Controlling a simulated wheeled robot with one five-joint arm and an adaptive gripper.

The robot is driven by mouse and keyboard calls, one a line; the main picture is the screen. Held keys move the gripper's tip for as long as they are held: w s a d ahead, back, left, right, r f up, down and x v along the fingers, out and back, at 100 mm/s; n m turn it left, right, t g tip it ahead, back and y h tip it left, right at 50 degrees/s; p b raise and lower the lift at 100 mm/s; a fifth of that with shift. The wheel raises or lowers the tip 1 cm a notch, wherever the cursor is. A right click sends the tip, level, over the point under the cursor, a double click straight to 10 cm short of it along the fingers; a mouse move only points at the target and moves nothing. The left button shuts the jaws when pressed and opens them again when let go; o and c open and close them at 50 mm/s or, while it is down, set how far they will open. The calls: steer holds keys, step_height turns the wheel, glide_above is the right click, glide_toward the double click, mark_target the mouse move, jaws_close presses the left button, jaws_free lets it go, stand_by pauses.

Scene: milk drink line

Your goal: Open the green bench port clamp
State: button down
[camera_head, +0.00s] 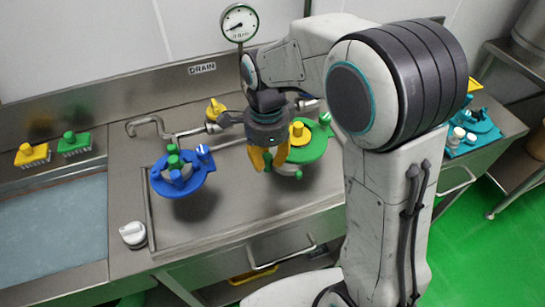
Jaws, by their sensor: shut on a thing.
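The green bench port clamp (313,149) is on the steel bench, right of centre, with a yellow round part and knob (299,133) in its middle. A green knob with a white mark stands at its upper right, and a smaller green knob is at its lower edge. My gripper (269,163) points down at the clamp's left side, its yellow fingers shut. The gripper body and fingers cover the clamp's left part, so the exact part between the fingers is hidden.
A blue clamp (190,190) with green and blue knobs stands left of my gripper. A bent steel pipe with a yellow valve handle (216,108) runs behind. A gauge (239,22) stands at the back. Yellow (32,155) and green (74,144) brushes sit beside the water basin (50,230).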

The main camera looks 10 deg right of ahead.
mark_target(266, 155)
steer(key=shift+w+a, duration=0.1)
steer(key=shift+a, duration=0.05)
stand_by(0.4)
steer(key=c, duration=1.1)
jaws_free()
steer(key=shift+o, duration=0.2)
step_height(266, 155, up, 12)
